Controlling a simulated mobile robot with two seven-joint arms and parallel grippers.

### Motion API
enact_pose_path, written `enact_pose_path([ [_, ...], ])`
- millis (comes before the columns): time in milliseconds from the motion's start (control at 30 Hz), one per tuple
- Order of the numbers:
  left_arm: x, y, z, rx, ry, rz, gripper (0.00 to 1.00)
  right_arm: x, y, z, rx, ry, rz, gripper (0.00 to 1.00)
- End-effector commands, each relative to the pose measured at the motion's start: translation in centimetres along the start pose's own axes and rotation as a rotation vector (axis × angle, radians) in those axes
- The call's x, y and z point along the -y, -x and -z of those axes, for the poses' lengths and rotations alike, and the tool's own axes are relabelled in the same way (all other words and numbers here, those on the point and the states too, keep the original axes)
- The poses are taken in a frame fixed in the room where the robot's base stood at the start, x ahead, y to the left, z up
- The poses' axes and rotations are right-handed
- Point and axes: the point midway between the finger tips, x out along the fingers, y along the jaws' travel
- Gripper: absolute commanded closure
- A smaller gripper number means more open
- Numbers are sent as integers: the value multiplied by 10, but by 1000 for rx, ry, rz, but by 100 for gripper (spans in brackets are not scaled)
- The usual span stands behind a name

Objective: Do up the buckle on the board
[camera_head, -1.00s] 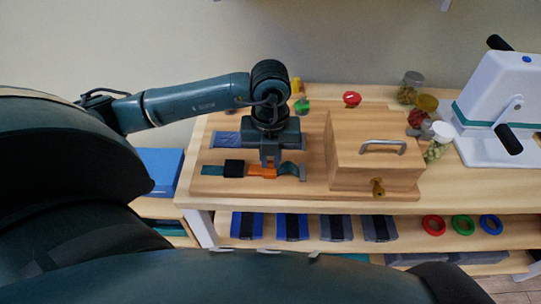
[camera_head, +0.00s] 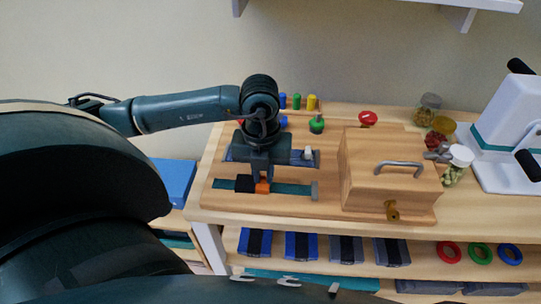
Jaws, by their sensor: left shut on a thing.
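The wooden board (camera_head: 222,200) lies on the table with a teal strap (camera_head: 292,189) running across its front part. A black buckle half (camera_head: 244,184) sits on the strap at the left. An orange buckle part (camera_head: 264,187) sits right against its right side, and only a short piece of the orange shows. My left gripper (camera_head: 262,179) points down and is shut on the orange part, its fingers hiding some of it. The strap to the right lies straight, reaching a grey end piece (camera_head: 314,190). My right gripper is not in view.
A blue strap with a pale fastener (camera_head: 308,154) lies behind my gripper. A wooden box (camera_head: 385,170) with a metal handle stands close on the right. Colored pegs (camera_head: 297,101) and a red knob (camera_head: 368,117) stand at the back. Jars (camera_head: 457,164) are farther right.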

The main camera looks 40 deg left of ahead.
Motion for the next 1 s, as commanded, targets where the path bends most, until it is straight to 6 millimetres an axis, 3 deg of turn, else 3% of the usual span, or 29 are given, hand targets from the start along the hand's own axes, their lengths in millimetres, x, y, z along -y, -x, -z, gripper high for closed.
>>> enact_pose_path([
  [133,-4,0,0,-1,3,-16,100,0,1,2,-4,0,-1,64],
  [167,-4,0,0,-1,3,-17,83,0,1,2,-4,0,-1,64],
  [400,-3,0,0,-1,3,-13,64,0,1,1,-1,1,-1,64],
  [733,-2,6,-1,1,2,-7,64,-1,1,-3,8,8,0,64],
  [867,-1,25,-1,4,2,-6,64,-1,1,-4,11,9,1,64],
  [1000,-1,57,-1,5,1,-6,64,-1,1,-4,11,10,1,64],
])
